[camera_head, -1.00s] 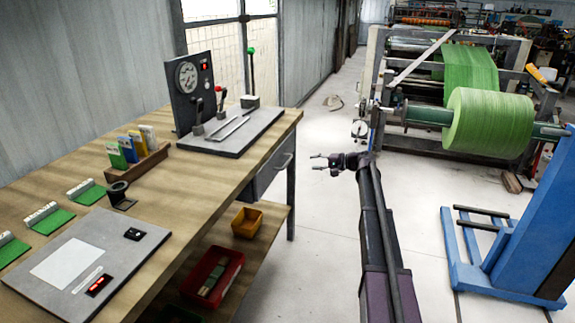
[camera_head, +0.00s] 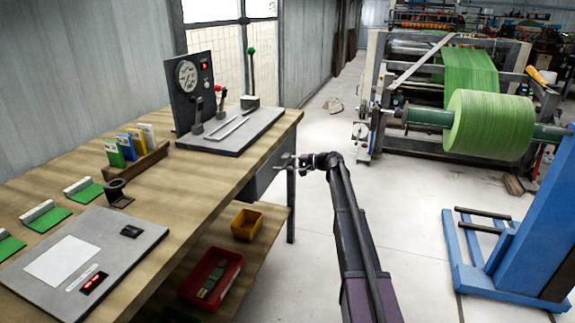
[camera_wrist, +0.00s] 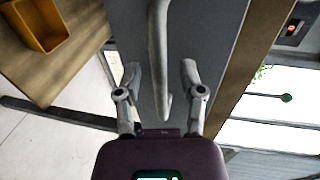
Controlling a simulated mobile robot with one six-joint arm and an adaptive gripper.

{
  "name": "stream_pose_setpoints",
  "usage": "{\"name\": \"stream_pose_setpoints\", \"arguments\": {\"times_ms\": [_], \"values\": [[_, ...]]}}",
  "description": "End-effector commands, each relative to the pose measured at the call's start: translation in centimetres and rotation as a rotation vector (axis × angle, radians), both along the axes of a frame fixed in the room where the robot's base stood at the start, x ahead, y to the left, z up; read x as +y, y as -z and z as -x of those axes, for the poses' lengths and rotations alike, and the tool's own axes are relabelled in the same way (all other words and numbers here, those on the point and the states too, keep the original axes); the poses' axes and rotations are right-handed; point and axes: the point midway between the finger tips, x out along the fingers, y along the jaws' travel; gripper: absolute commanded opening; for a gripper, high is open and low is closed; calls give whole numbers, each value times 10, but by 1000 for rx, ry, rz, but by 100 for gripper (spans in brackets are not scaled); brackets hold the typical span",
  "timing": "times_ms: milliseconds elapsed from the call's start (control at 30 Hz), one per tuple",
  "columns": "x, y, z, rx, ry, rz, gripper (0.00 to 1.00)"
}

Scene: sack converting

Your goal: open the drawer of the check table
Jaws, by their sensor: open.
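The check table (camera_head: 225,168) stands at the left with a wooden top. Its grey drawer (camera_head: 262,178) sits under the top near the far right end and looks shut. In the wrist view the drawer handle (camera_wrist: 156,52), a grey bar, runs between the two fingers of my gripper (camera_wrist: 160,82). The fingers are apart on either side of the bar, with gaps to both. In the head view my gripper (camera_head: 289,162) is at the drawer front, where it covers the handle.
A yellow bin (camera_head: 246,224) and a red bin (camera_head: 211,278) stand on the shelf below. A table leg (camera_head: 291,205) is close under my gripper. A test device with levers (camera_head: 232,130) stands on top. The floor to the right is open up to a blue stand (camera_head: 530,240).

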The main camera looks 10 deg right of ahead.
Motion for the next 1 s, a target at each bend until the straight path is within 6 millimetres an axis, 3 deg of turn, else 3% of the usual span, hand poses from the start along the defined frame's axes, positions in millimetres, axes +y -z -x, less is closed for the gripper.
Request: {"name": "stream_pose_setpoints", "arguments": {"times_ms": [267,433,467,1000], "values": [[1,0,0,0,0,0,51],[0,0,0,0,0,0,4],[0,0,0,0,0,0,0],[4,0,5,0,-12,0,0]]}}
